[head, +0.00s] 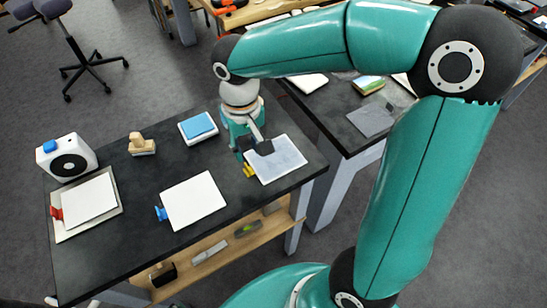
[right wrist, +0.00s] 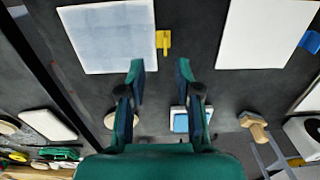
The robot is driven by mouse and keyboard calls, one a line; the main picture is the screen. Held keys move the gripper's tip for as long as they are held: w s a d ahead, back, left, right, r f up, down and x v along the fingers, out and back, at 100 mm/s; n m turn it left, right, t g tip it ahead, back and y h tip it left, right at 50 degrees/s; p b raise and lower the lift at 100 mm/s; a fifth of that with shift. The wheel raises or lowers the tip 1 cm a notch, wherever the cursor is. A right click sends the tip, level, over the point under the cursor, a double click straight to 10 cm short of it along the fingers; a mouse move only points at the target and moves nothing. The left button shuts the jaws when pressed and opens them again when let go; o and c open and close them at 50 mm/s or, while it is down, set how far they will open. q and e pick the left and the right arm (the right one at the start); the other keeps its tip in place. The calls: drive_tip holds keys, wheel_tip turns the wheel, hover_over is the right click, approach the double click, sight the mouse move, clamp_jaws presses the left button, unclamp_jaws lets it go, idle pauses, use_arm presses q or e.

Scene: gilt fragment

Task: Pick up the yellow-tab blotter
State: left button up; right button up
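The yellow-tab blotter (head: 280,160) is a pale blue-grey sheet lying flat near the right end of the black table. Its yellow tab (head: 249,171) sticks out from its left edge. In the right wrist view, the sheet (right wrist: 108,38) is at upper left with the tab (right wrist: 163,42) at its right edge. My right gripper (head: 252,148) is over the table near the tab, with part of it overlapping the sheet in the head view. In the right wrist view, its fingers (right wrist: 160,70) are apart and empty, with the tab just beyond their tips. My left gripper is not shown.
A white blue-tab sheet (head: 194,200) lies to the left, and a red-tab sheet (head: 88,199) lies on a grey board. A blue-topped block (head: 198,126), wooden stamp (head: 142,145) and white device (head: 66,157) stand behind. A second table (head: 340,125) is at right.

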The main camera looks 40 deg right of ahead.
sight(246, 165)
drive_tip(key=shift+w+a+f, duration=0.1)
drive_tip(key=shift+a+f, duration=0.05)
drive_tip(key=shift+f, duration=1.45)
drive_tip(key=shift+w+a+f, duration=0.1)
drive_tip(key=shift+a+f, duration=0.05)
drive_tip(key=shift+f, duration=1.4)
clamp_jaws()
